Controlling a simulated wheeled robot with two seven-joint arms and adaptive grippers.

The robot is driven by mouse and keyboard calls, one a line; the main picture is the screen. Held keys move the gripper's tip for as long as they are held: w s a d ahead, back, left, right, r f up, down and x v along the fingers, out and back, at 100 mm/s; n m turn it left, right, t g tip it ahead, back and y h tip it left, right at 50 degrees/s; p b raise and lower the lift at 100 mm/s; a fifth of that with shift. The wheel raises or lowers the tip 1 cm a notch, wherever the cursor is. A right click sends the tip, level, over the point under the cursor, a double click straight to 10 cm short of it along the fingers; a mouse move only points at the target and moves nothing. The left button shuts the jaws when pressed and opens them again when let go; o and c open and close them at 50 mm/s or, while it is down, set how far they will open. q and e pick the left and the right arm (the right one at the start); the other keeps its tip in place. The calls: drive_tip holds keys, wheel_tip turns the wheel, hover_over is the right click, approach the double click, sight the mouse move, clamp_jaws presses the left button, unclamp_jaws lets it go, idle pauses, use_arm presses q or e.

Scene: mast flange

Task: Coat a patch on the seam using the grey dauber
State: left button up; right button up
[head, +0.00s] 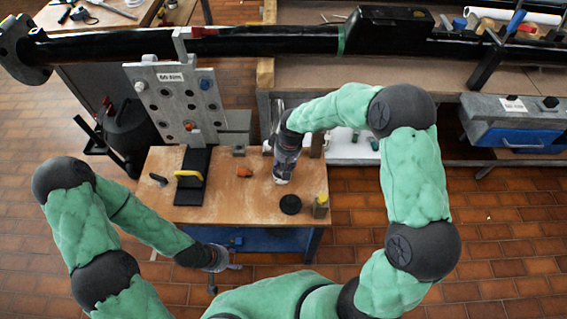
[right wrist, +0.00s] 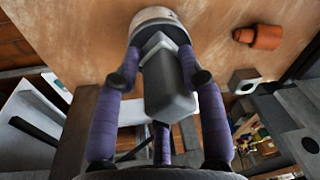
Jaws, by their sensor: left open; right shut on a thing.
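My right gripper (head: 284,168) is over the wooden bench, pointing down. In the right wrist view its purple fingers (right wrist: 166,76) are shut around a grey block-shaped thing, which looks like the grey dauber (right wrist: 168,93). A pale round container (right wrist: 157,18) is at the far end of the dauber; I cannot tell whether the dauber's tip is inside it. My left gripper (head: 221,262) is open and empty, low in front of the bench. The black pipe (head: 270,41) runs across the back, with a green band (head: 341,40) around it. I cannot make out the seam for certain.
The bench top (head: 262,190) also holds a black disc (head: 290,204), a small yellowish bottle (head: 321,207), an orange piece (head: 244,172) and a yellow-handled black tool (head: 190,176). A grey plate with holes (head: 178,98) stands behind. A blue drawer (head: 515,138) is at right.

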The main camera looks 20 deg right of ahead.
drive_tip(key=shift+r+p, duration=2.35)
drive_tip(key=shift+r, duration=1.1)
